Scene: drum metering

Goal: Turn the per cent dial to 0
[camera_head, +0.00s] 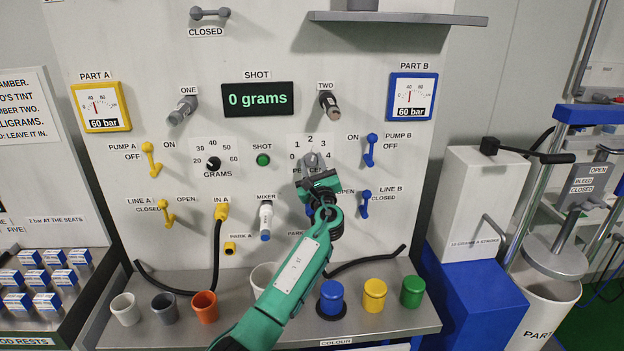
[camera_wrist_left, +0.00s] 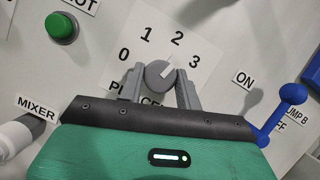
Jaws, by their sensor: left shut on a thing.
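In the left wrist view the dial (camera_wrist_left: 160,73) has a light pointer line aimed up and right, roughly between 2 and 3. My left gripper (camera_head: 313,168) reaches up to it from below. In the wrist view its two grey fingers (camera_wrist_left: 159,84) stand on either side of the knob and are shut on it. The gripper hides much of the PER CENT label. My right gripper is not in view.
The blue pump B lever (camera_head: 371,150) and line B lever (camera_head: 364,204) stick out to the right of the dial. The green shot button (camera_head: 263,160) and grams dial (camera_head: 213,163) are to its left. Cups and coloured caps stand on the shelf (camera_head: 225,329) below.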

